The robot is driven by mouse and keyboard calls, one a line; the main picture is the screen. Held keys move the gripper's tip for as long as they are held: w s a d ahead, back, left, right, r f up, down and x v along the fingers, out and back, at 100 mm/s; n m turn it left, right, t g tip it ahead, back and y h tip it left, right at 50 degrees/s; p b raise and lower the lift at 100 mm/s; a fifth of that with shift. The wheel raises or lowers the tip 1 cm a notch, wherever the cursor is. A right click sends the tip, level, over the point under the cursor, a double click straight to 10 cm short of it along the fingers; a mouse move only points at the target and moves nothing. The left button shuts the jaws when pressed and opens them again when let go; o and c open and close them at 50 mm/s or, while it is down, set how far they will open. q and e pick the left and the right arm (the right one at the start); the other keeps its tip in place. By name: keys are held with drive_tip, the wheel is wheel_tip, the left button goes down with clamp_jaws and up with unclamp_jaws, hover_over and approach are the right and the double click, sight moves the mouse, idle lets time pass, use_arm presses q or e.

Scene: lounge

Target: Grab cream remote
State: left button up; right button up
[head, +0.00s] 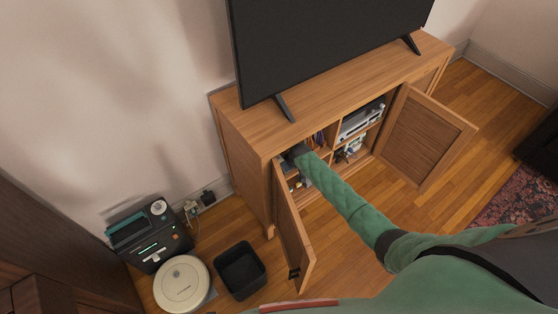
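I cannot make out a cream remote in the head view. The wooden TV cabinet (236,126) stands against the wall with both doors open. My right arm comes in from the lower right and reaches into the cabinet's left opening. My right gripper (291,158) is at the left compartment, dark and partly hidden by the cabinet and the arm. I cannot see its fingertips clearly or whether it holds anything. Small items on the shelves around it are too small to tell apart. My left gripper is out of view.
The left door (292,235) and right door (428,136) stick out into the room. A large TV (325,45) stands on top. A black bin (240,270), a round robot vacuum (182,285) and its dock (148,235) are at the left. A silver device (361,120) is on the right shelf.

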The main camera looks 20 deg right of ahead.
drive_tip(key=shift+f, duration=0.1)
drive_tip(key=shift+c, duration=0.4)
drive_tip(key=shift+w, duration=0.1)
drive_tip(key=c, duration=1)
drive_tip(key=shift+c, duration=0.2)
